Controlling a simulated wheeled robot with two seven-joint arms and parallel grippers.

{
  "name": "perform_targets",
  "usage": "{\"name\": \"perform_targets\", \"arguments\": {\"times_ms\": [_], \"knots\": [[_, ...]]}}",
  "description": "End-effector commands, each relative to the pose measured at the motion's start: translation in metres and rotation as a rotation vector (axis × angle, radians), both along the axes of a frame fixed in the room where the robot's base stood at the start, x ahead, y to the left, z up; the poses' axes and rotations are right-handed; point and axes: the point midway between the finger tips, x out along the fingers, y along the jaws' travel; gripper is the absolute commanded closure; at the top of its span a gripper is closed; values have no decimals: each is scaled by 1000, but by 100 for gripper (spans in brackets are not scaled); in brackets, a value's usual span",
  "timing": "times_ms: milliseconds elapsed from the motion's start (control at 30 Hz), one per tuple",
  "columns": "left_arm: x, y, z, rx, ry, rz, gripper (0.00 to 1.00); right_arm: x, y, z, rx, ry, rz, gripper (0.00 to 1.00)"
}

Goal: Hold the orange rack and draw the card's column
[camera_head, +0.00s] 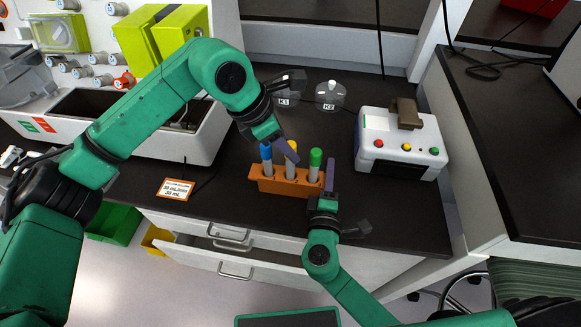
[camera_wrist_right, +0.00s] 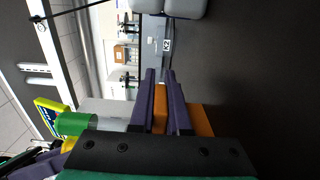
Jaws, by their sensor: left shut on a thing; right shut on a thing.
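The orange rack (camera_head: 284,187) stands on the dark bench and holds three upright columns, capped blue (camera_head: 266,152), yellow (camera_head: 291,147) and green (camera_head: 315,158). My right gripper (camera_head: 329,177) is shut on the rack's right end; in the right wrist view its purple fingers (camera_wrist_right: 160,105) straddle the orange end wall (camera_wrist_right: 160,120). My left gripper (camera_head: 287,149) is down at the yellow-capped column and shut on it, its fingers partly hiding the cap. The card (camera_head: 175,189) lies left of the rack; its heading is too small to read.
A white device with coloured buttons (camera_head: 398,150) stands to the right. Two clear bottles (camera_head: 331,96) are behind the rack. A white machine with a dark trough (camera_head: 150,145) is at the left. An open drawer (camera_head: 235,262) juts out below the bench front.

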Motion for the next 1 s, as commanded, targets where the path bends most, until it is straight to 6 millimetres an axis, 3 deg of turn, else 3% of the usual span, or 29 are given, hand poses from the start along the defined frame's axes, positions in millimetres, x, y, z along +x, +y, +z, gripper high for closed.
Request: {"name": "perform_targets", "arguments": {"times_ms": [500,867,1000], "knots": [[0,0,56,-1,-2,0,100,0,0,-2,0,4,0,100],[0,0,62,-1,0,0,100,0,0,-2,0,4,0,100],[0,0,76,-2,-1,0,100,0,0,-2,0,4,0,100]]}}
